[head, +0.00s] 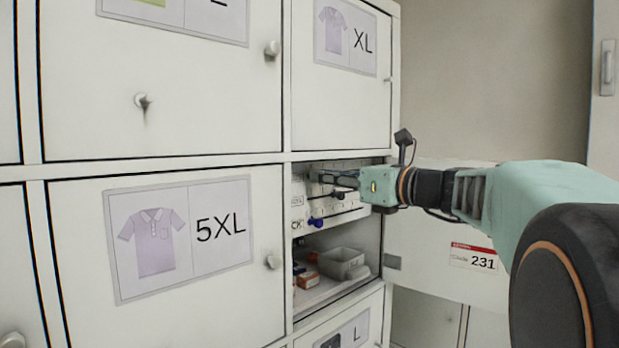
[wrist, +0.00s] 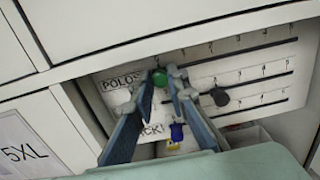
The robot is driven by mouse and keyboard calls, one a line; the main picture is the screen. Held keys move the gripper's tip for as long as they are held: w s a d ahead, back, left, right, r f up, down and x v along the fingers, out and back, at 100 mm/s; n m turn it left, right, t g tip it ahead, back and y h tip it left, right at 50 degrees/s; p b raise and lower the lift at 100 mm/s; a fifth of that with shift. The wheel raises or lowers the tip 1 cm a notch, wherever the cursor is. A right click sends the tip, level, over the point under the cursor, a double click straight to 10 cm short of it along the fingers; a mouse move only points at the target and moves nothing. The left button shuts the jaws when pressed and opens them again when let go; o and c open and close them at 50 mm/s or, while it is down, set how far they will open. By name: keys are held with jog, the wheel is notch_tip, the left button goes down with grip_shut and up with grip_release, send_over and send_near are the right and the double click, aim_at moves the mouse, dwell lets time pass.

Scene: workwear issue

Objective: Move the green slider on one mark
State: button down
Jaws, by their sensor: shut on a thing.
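The green slider (wrist: 160,77) is a round knob near the left end of the top slot of a white panel (wrist: 205,72), close to the POLOS label (wrist: 123,79). The fingertips of my gripper (wrist: 160,74) are on either side of it and shut on it. The top slot and its numbered marks run on to its right. The fingers hide the mark at the knob. In the head view my gripper (head: 338,177) reaches into the open locker at the panel (head: 350,206), and the green slider cannot be made out there.
A dark slider (wrist: 221,96) sits in the middle slot, right of my fingers. A blue slider (wrist: 177,131) sits lower, close by the right finger. Below the panel is a grey bin (head: 342,262) on a shelf. The open locker door (head: 440,262) stands at the right.

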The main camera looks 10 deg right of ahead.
jog(key=w+d+p, duration=0.2)
jog(key=d, duration=0.1)
dwell(0.5)
jog(key=c, duration=1.9)
grip_release()
jog(key=v, duration=1.2)
